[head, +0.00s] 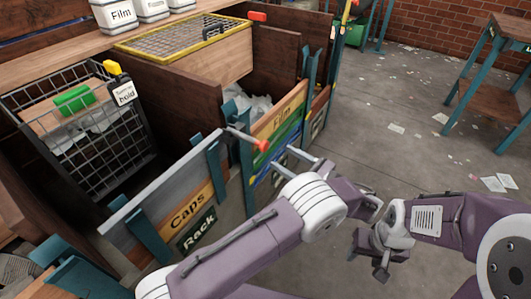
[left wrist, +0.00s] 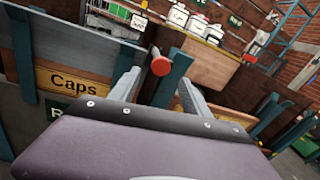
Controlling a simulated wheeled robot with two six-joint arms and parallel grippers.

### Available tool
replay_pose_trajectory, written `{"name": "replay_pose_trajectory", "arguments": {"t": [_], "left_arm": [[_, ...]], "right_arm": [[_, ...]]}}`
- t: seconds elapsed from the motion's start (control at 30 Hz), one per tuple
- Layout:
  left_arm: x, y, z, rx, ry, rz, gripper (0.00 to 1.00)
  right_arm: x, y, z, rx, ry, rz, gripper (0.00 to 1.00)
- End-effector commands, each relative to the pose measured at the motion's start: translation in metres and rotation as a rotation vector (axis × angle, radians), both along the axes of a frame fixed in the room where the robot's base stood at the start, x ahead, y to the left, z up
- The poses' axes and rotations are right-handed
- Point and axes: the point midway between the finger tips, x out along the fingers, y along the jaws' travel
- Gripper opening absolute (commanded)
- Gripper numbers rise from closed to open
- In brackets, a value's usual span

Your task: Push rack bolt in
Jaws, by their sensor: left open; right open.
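The rack bolt is a grey rod with a red knob (head: 262,146), at the edge of the grey panel above the "Caps" and "Rack" (head: 197,231) labels. The knob also shows in the left wrist view (left wrist: 161,66), between the fingers and beyond them. My left gripper (head: 280,158) is open and empty, its fingers pointing toward the knob, just right of and below it in the head view. I cannot tell whether a finger touches the knob. My right gripper (head: 368,240) is open and empty over the floor, well away from the bolt.
A wire basket (head: 140,150) with a green-handled item stands behind the panel. Teal posts (head: 216,170) flank the panels. The floor (head: 400,110) to the right is mostly clear, with scraps.

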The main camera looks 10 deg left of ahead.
Motion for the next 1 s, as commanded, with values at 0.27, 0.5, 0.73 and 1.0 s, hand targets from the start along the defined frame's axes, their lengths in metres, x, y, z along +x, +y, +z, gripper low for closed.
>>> {"name": "replay_pose_trajectory", "arguments": {"t": [0.27,0.5,0.73,1.0], "left_arm": [[0.022,0.046,-0.001,-0.001,0.0,0.007,0.56],[0.038,0.077,0.0,-0.002,0.0,0.005,0.56],[0.041,0.081,0.001,-0.002,0.0,0.002,0.56],[0.041,0.081,0.001,-0.002,0.0,0.003,0.03]], "right_arm": [[0.0,0.0,-0.008,0.0,0.0,0.0,0.51],[0.0,0.0,-0.013,0.0,0.0,0.0,0.51],[0.0,0.0,-0.013,0.0,0.0,0.0,0.51],[0.0,0.0,-0.013,0.0,0.0,0.0,0.51]]}}
